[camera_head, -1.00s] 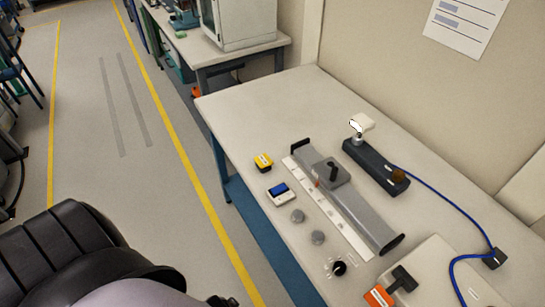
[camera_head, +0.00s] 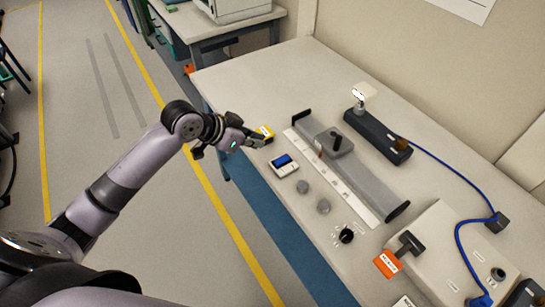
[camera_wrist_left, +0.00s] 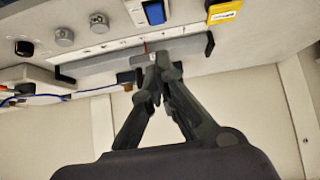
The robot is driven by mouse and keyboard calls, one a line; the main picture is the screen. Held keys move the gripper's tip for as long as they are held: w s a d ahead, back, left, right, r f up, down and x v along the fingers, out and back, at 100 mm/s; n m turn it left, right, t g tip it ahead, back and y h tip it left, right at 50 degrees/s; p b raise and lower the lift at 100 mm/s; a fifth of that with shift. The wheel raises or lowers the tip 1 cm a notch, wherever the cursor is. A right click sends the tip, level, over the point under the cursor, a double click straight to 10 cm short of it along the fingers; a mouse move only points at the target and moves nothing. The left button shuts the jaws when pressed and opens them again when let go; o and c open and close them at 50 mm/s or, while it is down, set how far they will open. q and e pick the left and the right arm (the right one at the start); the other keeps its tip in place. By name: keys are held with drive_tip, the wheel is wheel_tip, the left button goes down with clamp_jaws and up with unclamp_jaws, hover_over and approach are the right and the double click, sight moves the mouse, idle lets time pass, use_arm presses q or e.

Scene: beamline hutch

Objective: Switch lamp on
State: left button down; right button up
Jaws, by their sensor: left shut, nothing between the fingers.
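A white switch box (camera_head: 291,168) with a blue rocker lies on the bench near its front edge. It also shows in the wrist view (camera_wrist_left: 171,16), at the top. A yellow block (camera_head: 263,130) sits just behind it. My left gripper (camera_head: 263,140) is shut and empty, in front of the yellow block in the head view and partly hiding it; I cannot tell whether they touch. In the wrist view the closed fingertips (camera_wrist_left: 157,72) overlap the grey rail. My right gripper is not in view.
A grey rail (camera_head: 365,185) with a slider lies along the bench (camera_head: 245,85). Two grey knobs and a black knob (camera_head: 346,236) are in front of it. An orange-tagged handle (camera_head: 387,264) and a blue cable (camera_head: 450,188) are at the right.

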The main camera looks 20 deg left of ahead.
use_arm(q)
drive_tip(key=shift+s+d+r, duration=0.15)
drive_tip(key=shift+s+r, duration=0.15)
drive_tip(key=shift+r, duration=0.2)
drive_tip(key=shift+w+f, duration=0.1)
drive_tip(key=p, duration=0.1)
hover_over(278, 164)
wheel_tip(278, 164, down, 6)
drive_tip(key=shift+f, duration=0.1)
wheel_tip(278, 164, down, 4)
drive_tip(key=shift+r+p, duration=0.2)
drive_tip(key=shift+p, duration=0.3)
drive_tip(key=shift+f, duration=0.55)
